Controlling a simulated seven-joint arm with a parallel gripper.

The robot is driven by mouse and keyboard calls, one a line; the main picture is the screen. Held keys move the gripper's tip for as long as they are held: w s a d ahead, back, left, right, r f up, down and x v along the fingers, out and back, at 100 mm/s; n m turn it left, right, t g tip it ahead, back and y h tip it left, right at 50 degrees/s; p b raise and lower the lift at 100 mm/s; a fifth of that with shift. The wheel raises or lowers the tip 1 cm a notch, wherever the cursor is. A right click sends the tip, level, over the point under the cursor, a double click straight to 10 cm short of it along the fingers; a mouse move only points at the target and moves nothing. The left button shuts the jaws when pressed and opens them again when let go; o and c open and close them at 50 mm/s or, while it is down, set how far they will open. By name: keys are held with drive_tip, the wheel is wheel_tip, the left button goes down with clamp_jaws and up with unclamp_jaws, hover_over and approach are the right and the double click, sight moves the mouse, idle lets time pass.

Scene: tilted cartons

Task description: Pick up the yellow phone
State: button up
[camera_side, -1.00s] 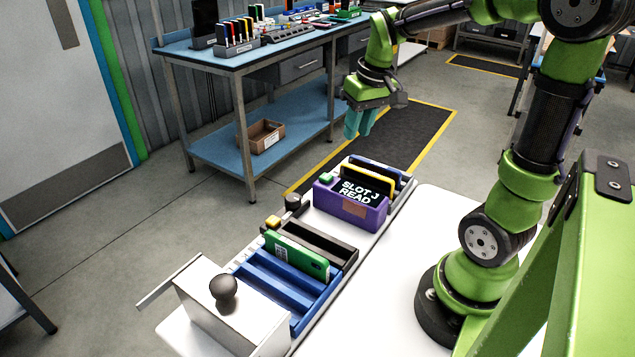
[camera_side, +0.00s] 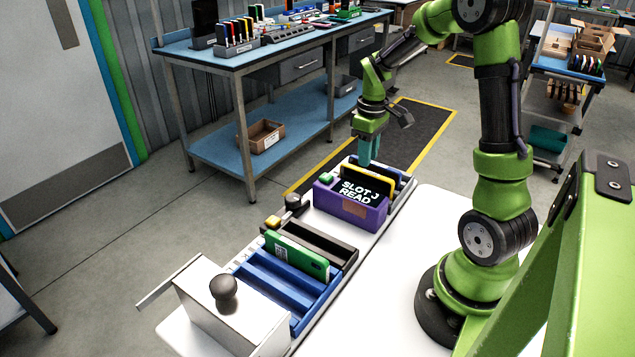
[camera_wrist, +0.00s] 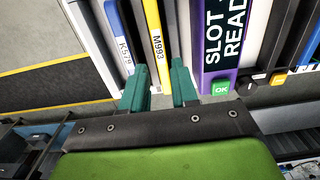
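The yellow phone (camera_side: 379,181) stands on edge in a slot just behind the purple reader (camera_side: 350,208), whose screen says "SLOT J READ". In the wrist view its yellow edge (camera_wrist: 154,28) bears the label M993. My gripper (camera_side: 370,150) points down close above the phone's slot. In the wrist view my gripper's teal fingers (camera_wrist: 160,72) are apart, one to each side of the line of the yellow edge, and I see no contact. The phone's lower part is hidden by the rack and the reader.
A blue phone (camera_wrist: 118,28) labelled K579 stands close to the left of the yellow one in the wrist view. A white box (camera_side: 222,300) with a black knob is at the near end.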

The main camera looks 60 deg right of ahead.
sight(367, 171)
wheel_tip(367, 171, down, 6)
drive_tip(key=shift+s+f, duration=0.1)
drive_tip(key=shift+f, duration=0.15)
drive_tip(key=c, duration=0.5)
clamp_jaws()
